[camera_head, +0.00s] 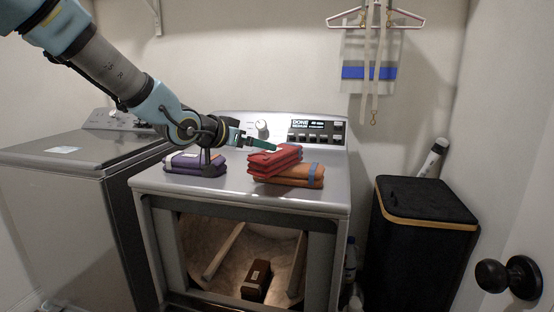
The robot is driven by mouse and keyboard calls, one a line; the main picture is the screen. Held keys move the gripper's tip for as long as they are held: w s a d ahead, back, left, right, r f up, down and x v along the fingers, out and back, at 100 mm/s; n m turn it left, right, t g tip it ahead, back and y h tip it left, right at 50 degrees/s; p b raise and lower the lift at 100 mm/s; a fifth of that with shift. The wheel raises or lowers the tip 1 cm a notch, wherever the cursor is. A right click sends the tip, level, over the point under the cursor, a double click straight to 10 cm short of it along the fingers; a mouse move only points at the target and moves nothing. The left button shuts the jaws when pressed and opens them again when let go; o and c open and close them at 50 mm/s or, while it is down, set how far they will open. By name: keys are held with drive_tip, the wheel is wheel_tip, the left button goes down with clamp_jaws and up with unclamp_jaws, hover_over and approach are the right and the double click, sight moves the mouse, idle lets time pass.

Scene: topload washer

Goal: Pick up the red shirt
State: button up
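The red shirt (274,160) is a folded bundle on the washer top, resting on a folded orange shirt (312,176). It looks slightly tilted, its right end higher. My gripper (262,143) reaches in from the left, with a teal finger at the back upper edge of the red shirt. I cannot tell whether it touches the shirt, and the finger spacing is not clear.
A folded purple shirt (192,167) lies below my wrist on the left of the washer top (230,185). A control panel (318,130) rises behind. A black hamper (424,220) stands at right. The open washer front holds a brown box (255,286).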

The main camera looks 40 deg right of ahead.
sight(265, 153)
drive_tip(key=x, duration=0.4)
drive_tip(key=shift+d+f, duration=0.2)
drive_tip(key=shift+d, duration=0.1)
drive_tip(key=shift+f+p+x, duration=0.15)
drive_tip(key=shift+p+x, duration=0.05)
drive_tip(key=shift+x, duration=1.25)
drive_tip(key=shift+f+p+x, duration=0.15)
drive_tip(key=shift+p+x, duration=0.05)
drive_tip(key=shift+x, duration=1.2)
drive_tip(key=shift+s+a, duration=0.1)
drive_tip(key=shift+a, duration=0.05)
drive_tip(key=c, duration=1.5)
drive_tip(key=shift+o, duration=0.2)
drive_tip(key=r+p, duration=0.1)
drive_tip(key=r, duration=0.2)
drive_tip(key=w+a+r+p, duration=0.1)
drive_tip(key=r+p, duration=0.1)
drive_tip(key=r, duration=0.2)
drive_tip(key=w+r+p, duration=0.1)
drive_tip(key=r+p, duration=0.1)
drive_tip(key=r, duration=0.1)
drive_tip(key=shift+w+a+r, duration=0.1)
drive_tip(key=shift+a+r, duration=0.2)
wheel_tip(265, 153, down, 10)
drive_tip(key=shift+w+f+p, duration=0.1)
drive_tip(key=shift+w+p, duration=0.05)
drive_tip(key=shift+p, duration=0.15)
